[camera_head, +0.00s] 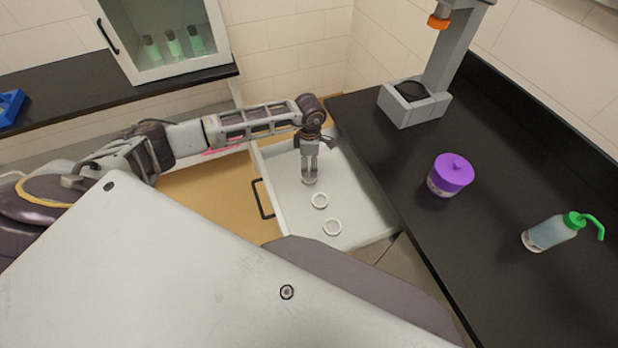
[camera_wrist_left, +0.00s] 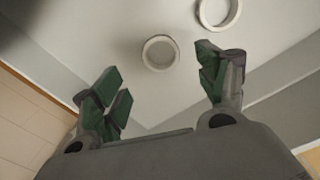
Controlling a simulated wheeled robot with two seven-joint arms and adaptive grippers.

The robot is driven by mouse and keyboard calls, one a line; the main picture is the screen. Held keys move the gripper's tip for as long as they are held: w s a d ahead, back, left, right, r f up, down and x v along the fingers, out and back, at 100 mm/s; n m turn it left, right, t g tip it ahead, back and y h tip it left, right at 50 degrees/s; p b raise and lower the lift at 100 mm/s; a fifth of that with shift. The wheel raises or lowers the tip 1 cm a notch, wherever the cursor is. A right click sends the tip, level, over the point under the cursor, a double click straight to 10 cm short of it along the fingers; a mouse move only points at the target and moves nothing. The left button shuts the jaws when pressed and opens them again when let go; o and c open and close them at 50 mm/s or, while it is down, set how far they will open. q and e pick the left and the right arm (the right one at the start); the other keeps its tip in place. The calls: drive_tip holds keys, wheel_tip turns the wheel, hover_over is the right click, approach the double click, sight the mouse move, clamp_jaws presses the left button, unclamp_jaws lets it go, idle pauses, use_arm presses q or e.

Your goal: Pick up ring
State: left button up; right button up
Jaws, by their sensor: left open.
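One ring (camera_wrist_left: 160,70) lies beyond the gap, and another ring (camera_wrist_left: 215,28) sits up and right. My right gripper is not in view.
A black counter on the right holds a purple-lidded jar (camera_head: 451,175), a wash bottle (camera_head: 553,233) and a grey stand (camera_head: 415,104). A glass-fronted cabinet (camera_head: 165,42) stands behind my left arm.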

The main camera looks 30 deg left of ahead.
sight(309, 179)
use_arm(q)
drive_tip(key=shift+f, duration=1.45)
drive_tip(key=shift+f, duration=0.1)
drive_tip(key=shift+f+p, duration=0.6)
drive_tip(key=shift+f, duration=1.9)
drive_tip(key=c, duration=0.9)
